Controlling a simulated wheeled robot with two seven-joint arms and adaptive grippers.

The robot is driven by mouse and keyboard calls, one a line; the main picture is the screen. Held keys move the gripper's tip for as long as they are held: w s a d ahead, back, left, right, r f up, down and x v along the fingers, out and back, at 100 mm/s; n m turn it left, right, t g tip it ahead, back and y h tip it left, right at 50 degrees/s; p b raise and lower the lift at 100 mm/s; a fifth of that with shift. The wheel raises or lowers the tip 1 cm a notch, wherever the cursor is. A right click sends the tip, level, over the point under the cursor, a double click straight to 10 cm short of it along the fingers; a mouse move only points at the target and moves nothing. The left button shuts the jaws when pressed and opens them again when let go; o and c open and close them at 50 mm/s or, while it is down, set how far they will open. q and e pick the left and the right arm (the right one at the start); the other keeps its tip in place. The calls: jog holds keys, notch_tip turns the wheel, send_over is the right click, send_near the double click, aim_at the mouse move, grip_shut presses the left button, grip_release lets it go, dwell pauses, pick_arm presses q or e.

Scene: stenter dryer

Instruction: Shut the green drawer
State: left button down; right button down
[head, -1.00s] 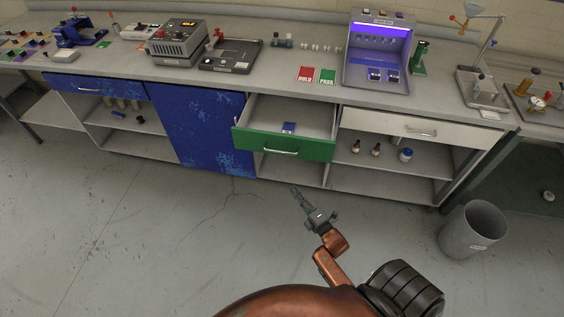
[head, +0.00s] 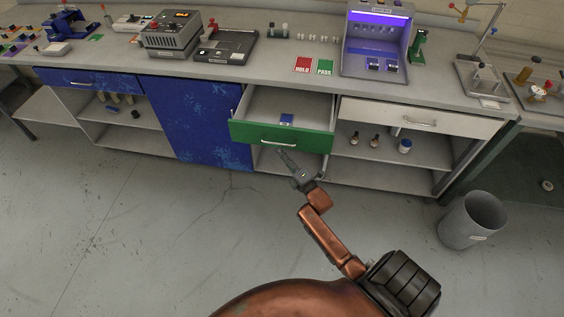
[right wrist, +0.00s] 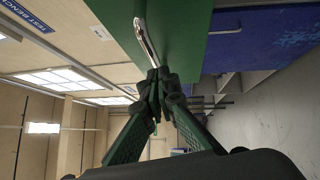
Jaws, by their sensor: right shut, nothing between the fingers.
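The green drawer (head: 300,141) is pulled out from under the bench, and a small blue item (head: 286,119) lies inside it. A silver bar handle (head: 279,142) is on its front. My right gripper (head: 282,154) is shut and empty, just in front of and slightly below the handle. In the right wrist view the shut fingertips (right wrist: 155,75) are close to the drawer's green front (right wrist: 185,35) and one end of the handle (right wrist: 145,42). I cannot tell whether they touch. My left gripper is out of view.
A blue cupboard door (head: 200,125) is left of the drawer, and a closed white drawer (head: 415,117) is to its right. A grey bin (head: 472,220) stands on the floor at the right. The floor (head: 150,230) at the left is clear.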

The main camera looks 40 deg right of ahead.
aim_at(287, 131)
jog(key=shift+w+d+r, duration=0.1)
jog(key=shift+w+d, duration=0.1)
jog(key=shift+w, duration=0.05)
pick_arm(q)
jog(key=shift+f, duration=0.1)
